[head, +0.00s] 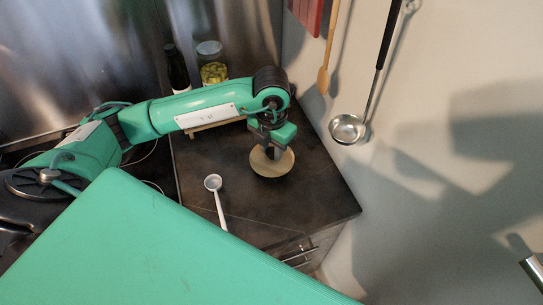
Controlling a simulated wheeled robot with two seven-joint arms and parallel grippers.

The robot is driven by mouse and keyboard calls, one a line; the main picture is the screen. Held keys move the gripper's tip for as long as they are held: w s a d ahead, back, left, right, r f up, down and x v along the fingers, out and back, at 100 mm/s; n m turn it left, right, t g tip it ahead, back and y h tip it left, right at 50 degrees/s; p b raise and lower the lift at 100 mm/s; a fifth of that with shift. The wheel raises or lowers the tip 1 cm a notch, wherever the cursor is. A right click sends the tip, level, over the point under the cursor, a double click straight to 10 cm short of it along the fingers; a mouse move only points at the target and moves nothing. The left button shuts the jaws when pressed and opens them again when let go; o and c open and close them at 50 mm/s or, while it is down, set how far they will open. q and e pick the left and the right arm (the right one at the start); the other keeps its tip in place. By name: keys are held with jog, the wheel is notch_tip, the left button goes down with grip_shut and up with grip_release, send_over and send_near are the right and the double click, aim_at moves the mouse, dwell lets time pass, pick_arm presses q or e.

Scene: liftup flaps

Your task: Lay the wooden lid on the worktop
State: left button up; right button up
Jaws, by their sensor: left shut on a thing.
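The round wooden lid (258,165) is at the right part of the dark worktop (290,200) in the head view. My left gripper (273,150) points down over the lid and is shut on it at its middle. The lid looks roughly level and low over the worktop; I cannot tell whether it touches. The gripper hides part of the lid's top. My right gripper is not in view.
A white ladle-like spoon (214,185) lies left of the lid. A jar (213,72) and a dark bottle (177,70) stand at the back. A metal ladle (347,128) and a wooden spoon (325,75) hang on the right wall. The worktop's front right is clear.

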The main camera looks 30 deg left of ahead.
aim_at(271, 159)
pick_arm(q)
notch_tip(271, 159, down, 4)
jog(key=shift+f+p, duration=0.25)
jog(key=shift+p, duration=0.2)
jog(key=shift+f, duration=0.3)
jog(key=o, duration=1)
jog(key=shift+c, duration=0.2)
jog(key=shift+r, duration=0.1)
jog(key=shift+r, duration=0.2)
notch_tip(271, 159, up, 11)
jog(key=b, duration=0.2)
jog(key=shift+f+b, duration=0.2)
jog(key=shift+b, duration=0.2)
jog(key=shift+r, duration=0.55)
